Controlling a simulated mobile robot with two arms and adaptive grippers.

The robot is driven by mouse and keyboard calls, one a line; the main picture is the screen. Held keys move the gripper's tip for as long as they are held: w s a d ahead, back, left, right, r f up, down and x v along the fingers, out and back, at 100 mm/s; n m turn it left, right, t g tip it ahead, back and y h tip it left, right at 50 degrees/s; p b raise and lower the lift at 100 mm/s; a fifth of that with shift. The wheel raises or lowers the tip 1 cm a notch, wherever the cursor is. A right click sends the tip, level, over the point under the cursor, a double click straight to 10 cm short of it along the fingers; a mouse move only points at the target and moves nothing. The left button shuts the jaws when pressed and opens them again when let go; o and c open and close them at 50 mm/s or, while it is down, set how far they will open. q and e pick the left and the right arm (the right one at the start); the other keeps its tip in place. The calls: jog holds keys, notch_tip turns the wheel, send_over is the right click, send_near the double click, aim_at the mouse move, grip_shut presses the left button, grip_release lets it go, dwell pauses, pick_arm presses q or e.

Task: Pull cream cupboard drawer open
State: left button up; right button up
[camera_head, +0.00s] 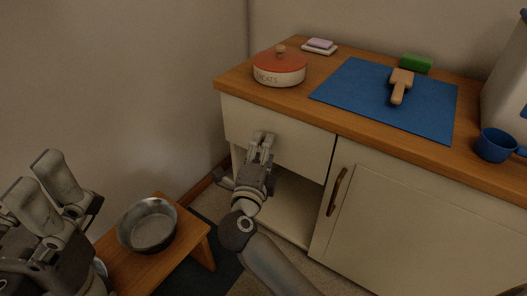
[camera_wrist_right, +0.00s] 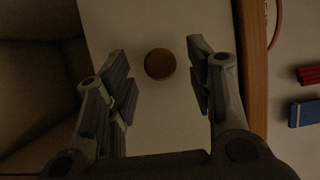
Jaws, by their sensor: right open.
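The cream cupboard (camera_head: 425,235) stands under a wooden worktop. Its drawer front (camera_head: 300,148) is at the upper left, above an open compartment, and looks shut. The drawer front also fills the middle of the right wrist view (camera_wrist_right: 150,115). A round brown knob (camera_wrist_right: 160,64) shows on it between my right fingers; in the head view my gripper hides it. My right gripper (camera_head: 262,146) is open in front of the drawer, with a finger on each side of the knob and gaps to both. My left gripper (camera_head: 46,190) is open and empty at the lower left.
A cupboard door with a brass handle (camera_head: 338,191) is right of the compartment. The worktop holds a red-lidded pot (camera_head: 279,75), a blue mat (camera_head: 350,88) with a wooden tool (camera_head: 400,84), and a blue mug (camera_head: 493,146). A metal bowl (camera_head: 148,238) sits on a low wooden stool (camera_head: 185,240).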

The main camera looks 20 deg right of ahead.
jog(key=shift+x, duration=0.9)
jog(key=shift+c, duration=0.3)
grip_shut()
